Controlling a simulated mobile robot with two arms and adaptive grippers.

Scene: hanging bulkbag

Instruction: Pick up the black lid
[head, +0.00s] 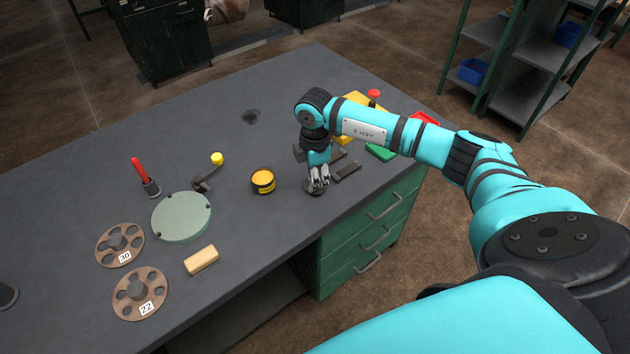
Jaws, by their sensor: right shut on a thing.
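The black lid (313,188) is a small dark disc low on the grey table top, near the table's front edge. My right gripper (318,185) points down at it, with its fingers closed on it. The fingers hide part of the lid. I cannot tell whether the lid touches the table or is slightly raised. My left gripper is not in view.
A yellow and black tin (263,181) stands left of the gripper. Further left are a pale green disc (182,216), a wooden block (201,260) and two brown wheels (140,293). The table's middle back is mostly clear.

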